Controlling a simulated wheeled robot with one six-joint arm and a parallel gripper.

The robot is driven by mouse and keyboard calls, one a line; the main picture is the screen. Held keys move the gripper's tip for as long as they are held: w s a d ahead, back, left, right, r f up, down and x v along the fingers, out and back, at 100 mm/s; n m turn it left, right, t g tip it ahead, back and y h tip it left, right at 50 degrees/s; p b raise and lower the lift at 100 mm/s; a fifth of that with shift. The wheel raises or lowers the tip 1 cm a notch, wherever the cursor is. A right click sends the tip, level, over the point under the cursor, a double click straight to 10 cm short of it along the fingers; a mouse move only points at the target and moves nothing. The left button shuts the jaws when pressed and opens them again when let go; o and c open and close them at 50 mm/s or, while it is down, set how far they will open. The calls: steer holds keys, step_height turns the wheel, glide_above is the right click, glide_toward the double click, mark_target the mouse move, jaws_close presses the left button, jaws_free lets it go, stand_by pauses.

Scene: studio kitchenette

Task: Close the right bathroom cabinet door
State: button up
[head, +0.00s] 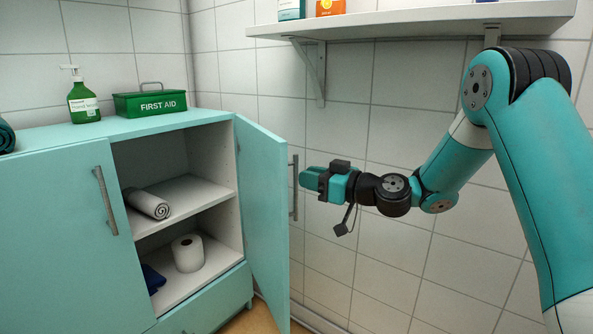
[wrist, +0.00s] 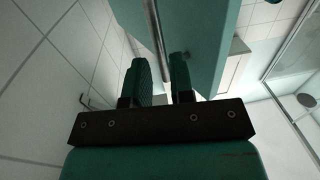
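The right cabinet door (head: 262,220) is teal and stands wide open, swung out from the cabinet's right side. Its grey bar handle (head: 294,200) is on the outer face near the free edge. My gripper (head: 304,178) is at the handle's height, just right of it, fingers pointing left toward it. In the wrist view, my gripper (wrist: 160,75) has its two fingers apart. The handle (wrist: 156,35) runs down toward the gap between them, beside the door (wrist: 200,40). I cannot tell whether a finger touches the handle.
The left cabinet door (head: 60,230) is shut. The open compartment holds a rolled towel (head: 148,203), a paper roll (head: 187,253) and a dark blue item (head: 153,279). A soap bottle (head: 83,103) and first aid box (head: 150,103) stand on top. A wall shelf (head: 420,20) hangs above my arm.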

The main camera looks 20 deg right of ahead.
steer(key=shift+x, duration=2.1)
jaws_close()
